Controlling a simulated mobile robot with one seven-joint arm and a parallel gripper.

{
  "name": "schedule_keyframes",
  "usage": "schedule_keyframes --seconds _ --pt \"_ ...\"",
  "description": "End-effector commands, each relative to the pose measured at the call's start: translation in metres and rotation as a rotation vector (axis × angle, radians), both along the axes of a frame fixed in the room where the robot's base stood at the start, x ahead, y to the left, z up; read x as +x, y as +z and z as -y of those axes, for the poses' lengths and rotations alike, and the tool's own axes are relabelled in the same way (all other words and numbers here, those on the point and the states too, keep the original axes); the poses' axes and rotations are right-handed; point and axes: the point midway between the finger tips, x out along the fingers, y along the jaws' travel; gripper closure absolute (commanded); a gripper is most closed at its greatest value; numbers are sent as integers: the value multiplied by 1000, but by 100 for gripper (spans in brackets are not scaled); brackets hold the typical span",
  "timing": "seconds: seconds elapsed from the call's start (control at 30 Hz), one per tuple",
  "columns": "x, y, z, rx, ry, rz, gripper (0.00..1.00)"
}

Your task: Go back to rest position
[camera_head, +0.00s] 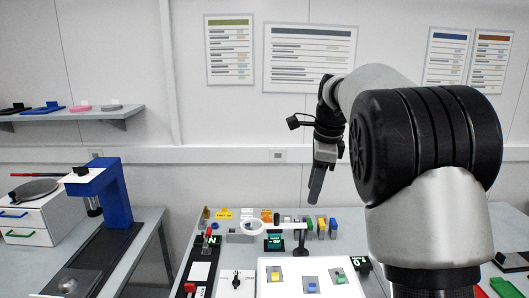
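My gripper (316,188) hangs in the air above the far part of the middle table, with its fingers pointing down. I see it from the side as one dark finger shape, so I cannot tell whether it is open or shut. No held thing shows at its tip. My arm rises at the right and bends over toward the gripper, covering much of the right side of the view.
On the middle table, a white panel (307,262) holds small coloured blocks. A blue press-like frame (114,195) stands left. A shelf (72,113) is on the wall.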

Motion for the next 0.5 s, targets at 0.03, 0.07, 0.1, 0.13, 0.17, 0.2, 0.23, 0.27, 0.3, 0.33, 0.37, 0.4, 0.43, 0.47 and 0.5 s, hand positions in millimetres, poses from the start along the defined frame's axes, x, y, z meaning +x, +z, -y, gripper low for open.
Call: schedule_keyframes --seconds 0.03,0.07,0.1,0.13,0.17,0.2,0.23,0.27,0.3,0.33,0.37,0.4,0.43,0.47,0.5 --pt "-25 17 3 -11 98 35 63" --pt "-39 24 5 -23 164 54 63" --pt "-58 31 7 -44 255 81 63" --pt "-72 36 8 -59 323 100 63" --pt "-87 40 9 -78 391 121 63" --pt "-107 43 10 -106 485 146 63" --pt "-122 46 10 -128 553 165 63" --pt "-137 47 10 -153 623 185 63" --pt "-158 47 10 -188 718 207 63" --pt "-173 46 10 -217 790 225 63" --pt "-189 44 10 -247 860 239 63" --pt "-208 40 9 -291 956 259 63" --pt "-223 36 9 -324 1025 271 63" --pt "-237 32 9 -358 1093 282 63" --pt "-254 25 9 -405 1181 293 63"
